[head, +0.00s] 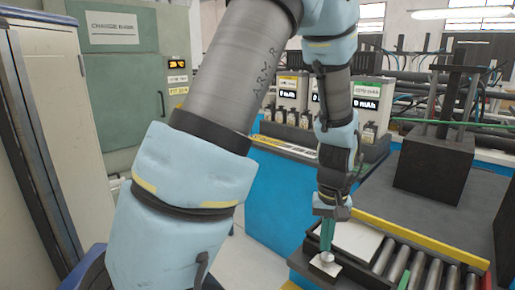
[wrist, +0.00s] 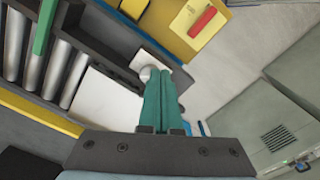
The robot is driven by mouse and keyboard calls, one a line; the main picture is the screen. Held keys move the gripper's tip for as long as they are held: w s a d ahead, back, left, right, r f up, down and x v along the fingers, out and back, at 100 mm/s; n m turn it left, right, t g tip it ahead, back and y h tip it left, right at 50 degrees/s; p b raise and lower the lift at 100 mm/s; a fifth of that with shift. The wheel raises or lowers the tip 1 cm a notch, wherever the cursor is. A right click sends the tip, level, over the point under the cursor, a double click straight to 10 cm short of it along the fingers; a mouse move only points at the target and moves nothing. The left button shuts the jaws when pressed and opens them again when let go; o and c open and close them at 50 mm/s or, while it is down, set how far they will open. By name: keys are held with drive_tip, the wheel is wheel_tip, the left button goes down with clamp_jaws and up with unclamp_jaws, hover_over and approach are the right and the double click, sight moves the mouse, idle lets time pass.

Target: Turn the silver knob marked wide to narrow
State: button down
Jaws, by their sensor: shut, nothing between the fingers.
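The silver knob (head: 327,258) sits on a small pale plate (head: 332,269) at the near end of the roller conveyor. In the wrist view the knob (wrist: 146,73) shows just beside my fingertips, partly hidden by them. Any marking on the plate is too small to read. My gripper (head: 326,247) has green fingers pointing down, with the tips right at the knob. In the wrist view the two fingers of my gripper (wrist: 158,74) are together with nothing between them. Whether they touch the knob I cannot tell.
Metal rollers (head: 416,271) and a white panel (head: 357,240) lie beside the plate. A yellow rail (head: 420,244) runs behind them. A red handle (wrist: 202,21) on a yellow panel is near the knob in the wrist view. A black block (head: 434,167) stands behind at right.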

sight(327, 260)
drive_tip(key=n, duration=0.2)
drive_tip(key=d+n, duration=0.1)
drive_tip(key=n, duration=0.2)
drive_tip(key=w+d+n, duration=0.1)
drive_tip(key=n, duration=0.2)
drive_tip(key=shift+d+r, duration=0.1)
drive_tip(key=shift+d, duration=0.05)
drive_tip(key=n, duration=0.2)
drive_tip(key=d+n, duration=0.1)
drive_tip(key=n, duration=0.1)
drive_tip(key=shift+w+d+r, duration=0.1)
drive_tip(key=shift+w+r, duration=0.05)
drive_tip(key=shift+w, duration=0.15)
drive_tip(key=f+n+b, duration=0.1)
drive_tip(key=n, duration=0.1)
drive_tip(key=d+f+n+b, duration=0.1)
drive_tip(key=b, duration=0.1)
drive_tip(key=f+n+b, duration=0.1)
drive_tip(key=f+n, duration=0.1)
drive_tip(key=shift+w+d+n+b, duration=0.3)
drive_tip(key=shift+w+d+b, duration=0.05)
drive_tip(key=shift+d, duration=0.05)
drive_tip(key=shift+f, duration=1.3)
drive_tip(key=shift+a, duration=0.35)
